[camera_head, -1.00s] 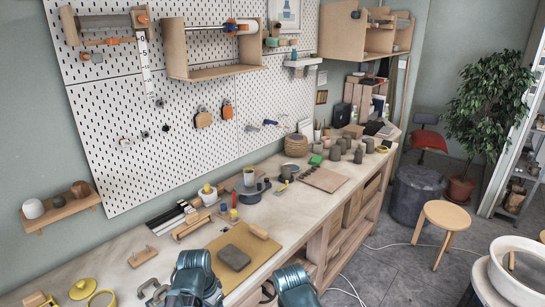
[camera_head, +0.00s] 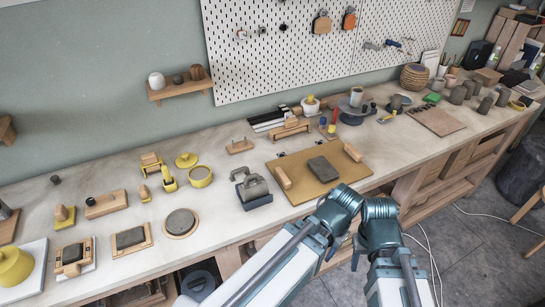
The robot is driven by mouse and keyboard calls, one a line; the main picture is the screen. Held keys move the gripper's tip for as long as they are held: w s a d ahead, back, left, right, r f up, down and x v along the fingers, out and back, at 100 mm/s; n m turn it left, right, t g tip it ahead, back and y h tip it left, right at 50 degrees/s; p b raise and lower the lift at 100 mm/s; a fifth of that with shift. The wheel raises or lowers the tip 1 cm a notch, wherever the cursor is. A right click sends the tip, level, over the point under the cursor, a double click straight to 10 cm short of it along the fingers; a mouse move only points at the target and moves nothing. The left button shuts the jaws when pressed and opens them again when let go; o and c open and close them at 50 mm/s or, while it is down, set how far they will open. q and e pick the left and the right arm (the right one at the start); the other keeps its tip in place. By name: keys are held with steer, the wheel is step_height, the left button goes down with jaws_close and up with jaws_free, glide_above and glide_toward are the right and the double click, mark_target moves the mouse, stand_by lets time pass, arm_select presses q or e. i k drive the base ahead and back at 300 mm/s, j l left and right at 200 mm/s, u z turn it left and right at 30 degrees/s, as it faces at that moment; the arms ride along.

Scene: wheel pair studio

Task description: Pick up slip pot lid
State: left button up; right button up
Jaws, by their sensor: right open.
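A round yellow lid (camera_head: 187,160) with a small knob lies on the bench left of centre. It rests just behind an open yellow pot (camera_head: 200,177); I take these as the slip pot and its lid. My right gripper (camera_head: 355,259) shows small and dark beside my right arm, low in the picture in front of the bench. It is open, apart from the lid and well to its right. My left arm reaches up from the bottom middle and bends at a teal joint. Its gripper cannot be made out.
A grey tool (camera_head: 254,186) on a blue base stands right of the pot. A tan board (camera_head: 319,190) with a grey clay slab lies further right. A yellow upright tool (camera_head: 168,179) stands left of the pot. Wooden-framed slabs line the front left. A wall shelf (camera_head: 180,91) hangs behind.

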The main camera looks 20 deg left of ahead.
mark_target(186, 160)
steer(key=u, duration=1.5)
